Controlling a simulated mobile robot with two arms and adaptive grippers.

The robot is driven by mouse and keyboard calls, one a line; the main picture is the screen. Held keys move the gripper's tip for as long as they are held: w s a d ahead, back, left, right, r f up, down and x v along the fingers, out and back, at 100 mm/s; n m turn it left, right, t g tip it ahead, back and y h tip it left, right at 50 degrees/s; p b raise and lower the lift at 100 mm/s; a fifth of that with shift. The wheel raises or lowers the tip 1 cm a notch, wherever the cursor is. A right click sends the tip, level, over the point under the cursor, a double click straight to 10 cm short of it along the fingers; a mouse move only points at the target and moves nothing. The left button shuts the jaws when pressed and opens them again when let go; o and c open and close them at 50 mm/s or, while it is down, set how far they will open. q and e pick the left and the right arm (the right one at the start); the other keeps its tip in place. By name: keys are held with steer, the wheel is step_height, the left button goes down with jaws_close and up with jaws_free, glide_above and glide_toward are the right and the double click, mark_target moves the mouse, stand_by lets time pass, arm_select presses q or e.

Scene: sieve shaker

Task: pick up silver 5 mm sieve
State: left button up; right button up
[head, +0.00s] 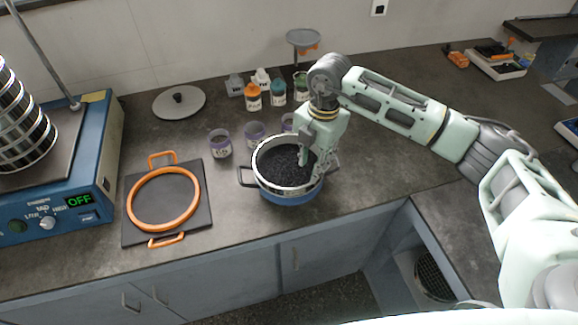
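A round silver-rimmed sieve or pan (262,173) full of black granules sits on the counter, with a blue lower part and dark side handles; I cannot read its mesh size. My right gripper (318,168) points down at its right rim, with fingers over or beside the wall. Whether the fingers touch or close on the rim is unclear. Part of the right rim is hidden behind the gripper. A stack of silver sieves (22,125) stands on the shaker at left. My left gripper is not in view.
The blue shaker (92,165) displays OFF. A dark board (200,225) with an orange ring (133,205) lies left of the pan. Cups and small bottles (278,95) stand behind it, near a grey lid (179,103). A round mesh item (432,278) sits in the lower-right opening.

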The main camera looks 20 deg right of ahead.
steer(key=shift+w+d+r+h, duration=0.1)
steer(key=shift+d+h, duration=0.05)
steer(key=shift+d, duration=0.3)
steer(key=shift+d+r+h, duration=0.1)
steer(key=shift+d+h, duration=0.05)
steer(key=shift+d, duration=0.3)
step_height(320, 180, down, 7)
steer(key=p, duration=0.3)
steer(key=shift+w+a, duration=0.1)
steer(key=shift+w, duration=0.05)
steer(key=shift+f, duration=0.35)
steer(key=shift+c, duration=0.3)
jaws_close()
steer(key=shift+w, duration=0.1)
